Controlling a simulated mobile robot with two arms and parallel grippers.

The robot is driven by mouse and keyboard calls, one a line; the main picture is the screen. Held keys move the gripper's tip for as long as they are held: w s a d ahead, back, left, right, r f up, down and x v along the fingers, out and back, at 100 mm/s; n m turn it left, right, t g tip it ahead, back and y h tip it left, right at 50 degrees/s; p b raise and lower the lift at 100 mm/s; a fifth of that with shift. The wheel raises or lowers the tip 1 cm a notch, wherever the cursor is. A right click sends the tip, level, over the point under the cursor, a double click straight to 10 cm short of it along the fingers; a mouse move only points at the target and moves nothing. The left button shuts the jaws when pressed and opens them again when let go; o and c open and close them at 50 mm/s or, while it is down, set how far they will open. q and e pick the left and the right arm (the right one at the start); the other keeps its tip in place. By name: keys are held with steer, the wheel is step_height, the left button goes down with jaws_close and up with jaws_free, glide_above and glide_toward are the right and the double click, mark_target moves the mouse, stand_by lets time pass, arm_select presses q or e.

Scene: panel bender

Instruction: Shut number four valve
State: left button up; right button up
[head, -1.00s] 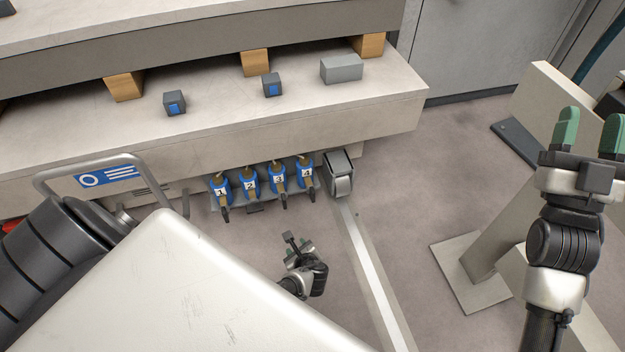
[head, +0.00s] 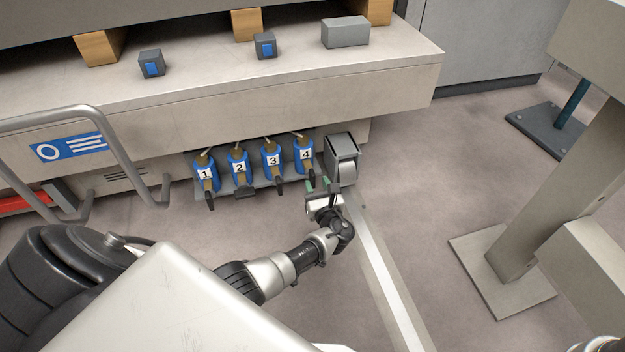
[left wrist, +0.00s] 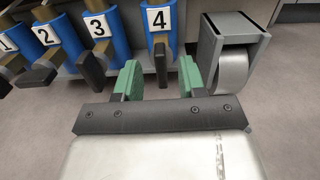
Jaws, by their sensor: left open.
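The number four valve (head: 304,152) is a blue cylinder with a white "4" label, at the right end of a row of blue valves under the machine bench. A dark lever handle hangs down from its brass body; in the left wrist view the valve (left wrist: 160,20) and its handle (left wrist: 161,64) stand just ahead of my fingers. My left gripper (head: 318,186) is open, its green fingertips just below and in front of that handle. In the left wrist view the handle shows between and beyond the fingers of the left gripper (left wrist: 160,80). I cannot see contact. My right gripper is out of view.
Valves 1 (head: 206,172), 2 (head: 238,166) and 3 (head: 271,159) stand to the left. A grey boxed roller (head: 341,158) is close on the right. The bench (head: 230,110) overhangs above. Floor in front is clear.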

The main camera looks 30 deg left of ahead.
mark_target(314, 178)
arm_select(q)
steer(key=b+x, duration=0.1)
steer(key=x, duration=0.3)
steer(key=shift+f+b, duration=0.2)
steer(key=shift+b, duration=0.15)
steer(key=shift+w+a+r, duration=0.15)
steer(key=shift+w+a, duration=0.15)
